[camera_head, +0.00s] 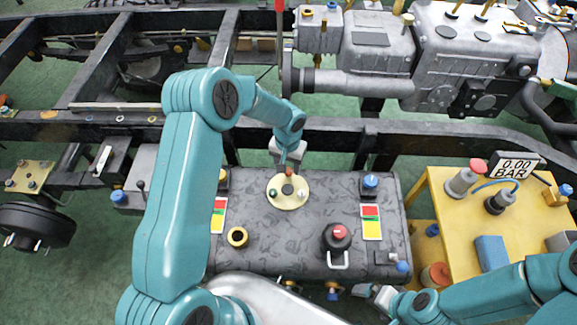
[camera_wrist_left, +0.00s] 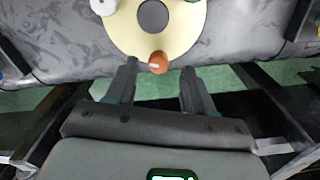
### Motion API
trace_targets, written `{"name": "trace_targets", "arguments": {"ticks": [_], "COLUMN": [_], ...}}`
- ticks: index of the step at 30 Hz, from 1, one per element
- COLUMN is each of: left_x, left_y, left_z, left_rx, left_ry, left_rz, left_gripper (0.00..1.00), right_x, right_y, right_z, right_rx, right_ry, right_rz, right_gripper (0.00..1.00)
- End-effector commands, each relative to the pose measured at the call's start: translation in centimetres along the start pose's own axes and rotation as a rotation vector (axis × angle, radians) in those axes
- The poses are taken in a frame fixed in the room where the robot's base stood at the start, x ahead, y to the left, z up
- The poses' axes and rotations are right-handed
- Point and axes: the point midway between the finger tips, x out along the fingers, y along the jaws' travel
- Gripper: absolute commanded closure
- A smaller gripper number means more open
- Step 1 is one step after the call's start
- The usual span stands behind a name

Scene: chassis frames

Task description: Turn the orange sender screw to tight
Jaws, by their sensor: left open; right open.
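The orange sender screw (camera_head: 289,172) stands on the far edge of the round cream sender plate (camera_head: 283,203), on top of the grey tank (camera_head: 290,250). In the left wrist view the orange screw (camera_wrist_left: 158,62) shows between the tips of my open left gripper (camera_wrist_left: 158,75), with a gap on both sides. In the head view my left gripper (camera_head: 288,160) is at the screw, partly hidden by its own wrist. The cream plate (camera_wrist_left: 180,40) also carries a white and a green screw. My right gripper (camera_head: 368,292) is open and empty near the tank's front right.
Dark frame rails (camera_head: 330,135) run behind the tank.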

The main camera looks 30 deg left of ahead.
Motion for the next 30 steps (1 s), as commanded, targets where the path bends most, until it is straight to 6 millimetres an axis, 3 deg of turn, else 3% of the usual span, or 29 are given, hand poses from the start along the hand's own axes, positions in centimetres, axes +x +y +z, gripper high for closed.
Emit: {"name": "trace_targets", "arguments": {"ticks": [6, 15, 17, 20, 21, 30], "left_x": [2.3, 2.5, 2.5, 2.5, 2.5, 2.6], "left_y": [0.1, 0.1, 0.1, 0.1, 0.1, 0.1], "left_z": [-0.2, -0.4, -0.4, -0.3, -0.3, -0.3], "left_rx": [0.0, -0.001, 0.0, 0.0, 0.0, 0.028], "left_ry": [0.001, 0.002, 0.002, 0.001, 0.001, 0.001], "left_rz": [0.0, -0.001, -0.001, -0.001, -0.001, -0.001], "left_gripper": [0.47, 0.47, 0.64, 0.96, 1.0, 1.0], "right_x": [-0.1, -0.1, -0.1, -0.1, -0.1, 0.2], "right_y": [0.0, 0.0, 0.0, 0.0, 0.0, 0.1], "right_z": [0.0, 0.0, 0.0, 0.0, 0.0, 0.0], "right_rx": [0.0, 0.0, 0.0, 0.0, 0.0, 0.0], "right_ry": [0.0, 0.0, 0.0, 0.0, 0.0, 0.0], "right_rz": [0.0, 0.0, 0.0, 0.0, 0.0, 0.0], "right_gripper": [0.01, 0.01, 0.01, 0.01, 0.01, 0.01]}}
